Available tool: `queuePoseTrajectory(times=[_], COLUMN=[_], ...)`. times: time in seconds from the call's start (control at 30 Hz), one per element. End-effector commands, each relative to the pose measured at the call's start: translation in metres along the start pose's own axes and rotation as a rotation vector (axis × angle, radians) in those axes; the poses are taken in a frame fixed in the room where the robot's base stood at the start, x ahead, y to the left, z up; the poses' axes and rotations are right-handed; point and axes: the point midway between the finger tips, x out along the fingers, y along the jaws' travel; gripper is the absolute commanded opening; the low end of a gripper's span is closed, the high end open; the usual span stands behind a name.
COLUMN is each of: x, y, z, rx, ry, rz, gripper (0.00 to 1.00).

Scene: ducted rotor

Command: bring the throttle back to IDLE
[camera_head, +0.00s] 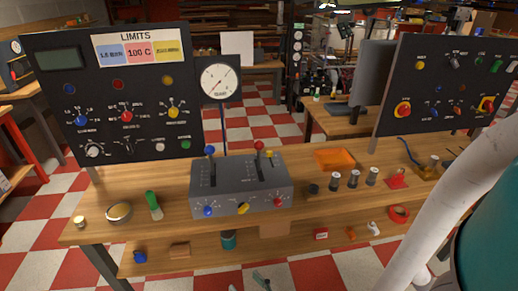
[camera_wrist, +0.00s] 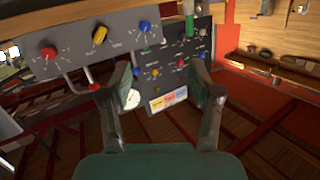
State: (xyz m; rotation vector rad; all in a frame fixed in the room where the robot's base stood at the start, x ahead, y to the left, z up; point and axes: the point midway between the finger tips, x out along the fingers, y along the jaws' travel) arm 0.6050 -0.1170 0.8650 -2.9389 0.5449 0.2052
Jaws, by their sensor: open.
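A grey lever box (camera_head: 240,185) stands on the wooden bench in the head view. It has a blue-knobbed lever (camera_head: 209,150) at left, a red-knobbed lever (camera_head: 259,145) and a smaller yellow knob (camera_head: 269,154) at right. The slot lettering is too small to read, so I cannot tell which lever is the throttle. In the wrist view the box (camera_wrist: 75,30) appears turned over, with a red knob (camera_wrist: 95,87) beside the left finger. My gripper (camera_wrist: 163,75) is open with nothing between its fingers. Its fingertips show dimly at the head view's bottom edge (camera_head: 262,281).
A round gauge (camera_head: 218,81) stands behind the box. A LIMITS panel (camera_head: 115,95) rises at left and another panel (camera_head: 445,85) at right. An orange tray (camera_head: 335,159), several small cylinders and a green-topped bottle (camera_head: 153,205) share the bench. Three rotary knobs line the box's front.

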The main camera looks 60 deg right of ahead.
Motion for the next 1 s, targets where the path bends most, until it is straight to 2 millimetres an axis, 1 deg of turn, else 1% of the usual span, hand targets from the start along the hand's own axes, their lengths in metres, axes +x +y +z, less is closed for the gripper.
queuePoseTrajectory(times=[0.03, 0.2, 0.37, 0.47, 0.5, 0.63, 0.7, 0.8, 0.9, 1.0], x=[0.018, 0.066, 0.106, 0.127, 0.135, 0.154, 0.161, 0.167, 0.171, 0.172], y=[0.010, 0.043, 0.082, 0.109, 0.120, 0.159, 0.177, 0.199, 0.214, 0.221], z=[-0.010, -0.040, -0.075, -0.101, -0.113, -0.150, -0.169, -0.192, -0.207, -0.214], rx=[0.011, 0.045, 0.071, 0.082, 0.087, 0.094, 0.096, 0.097, 0.097, 0.097], ry=[0.020, 0.060, 0.099, 0.123, 0.134, 0.164, 0.178, 0.193, 0.201, 0.206], rz=[0.025, 0.091, 0.146, 0.179, 0.191, 0.229, 0.246, 0.264, 0.275, 0.281], gripper=[0.63, 0.63, 0.63, 0.63, 0.63, 0.63, 0.63, 0.63, 0.63, 0.63])
